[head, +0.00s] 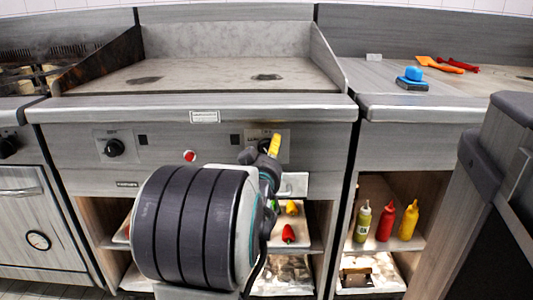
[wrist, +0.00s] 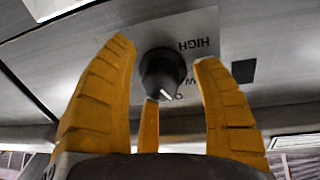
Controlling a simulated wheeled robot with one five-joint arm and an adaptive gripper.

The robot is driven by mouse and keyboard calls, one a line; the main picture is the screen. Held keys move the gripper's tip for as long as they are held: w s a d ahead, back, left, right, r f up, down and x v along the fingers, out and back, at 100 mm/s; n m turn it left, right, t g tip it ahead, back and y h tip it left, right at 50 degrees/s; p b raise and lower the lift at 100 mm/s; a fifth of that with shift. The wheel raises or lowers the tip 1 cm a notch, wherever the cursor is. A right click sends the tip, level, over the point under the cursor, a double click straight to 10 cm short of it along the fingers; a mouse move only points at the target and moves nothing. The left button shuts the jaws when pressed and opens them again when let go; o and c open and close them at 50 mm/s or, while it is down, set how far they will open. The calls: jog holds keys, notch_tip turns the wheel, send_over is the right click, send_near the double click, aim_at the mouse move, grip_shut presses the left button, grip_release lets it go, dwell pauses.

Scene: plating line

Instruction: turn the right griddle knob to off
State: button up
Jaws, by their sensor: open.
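The right griddle knob (wrist: 162,75) is black and round, with a white pointer line toward the bottom of the wrist view, angled slightly right. Its label plate (wrist: 200,28) appears upside down, with HIGH readable and other letters partly covered. My gripper (wrist: 165,54) is open, its yellow fingers on both sides of the knob and a third finger below it. I cannot tell whether any finger touches the knob. In the head view my gripper (head: 275,145) is at the right knob's panel and mostly hides the knob.
The left griddle knob (head: 115,147) and a red button (head: 189,156) sit on the same front panel (head: 75,150). The counter edge (head: 130,108) juts out above. Bottles (head: 386,221) stand on a shelf at right. A dark upright object (head: 500,170) fills the right edge.

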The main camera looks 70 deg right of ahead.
grip_shut()
dwell(0.5)
jog(key=shift+m, duration=0.4)
dwell(0.4)
jog(key=shift+w+m+y, duration=0.1)
jog(key=shift+m+y, duration=0.2)
jog(key=shift+m, duration=2)
grip_release()
jog(key=shift+w, duration=0.1)
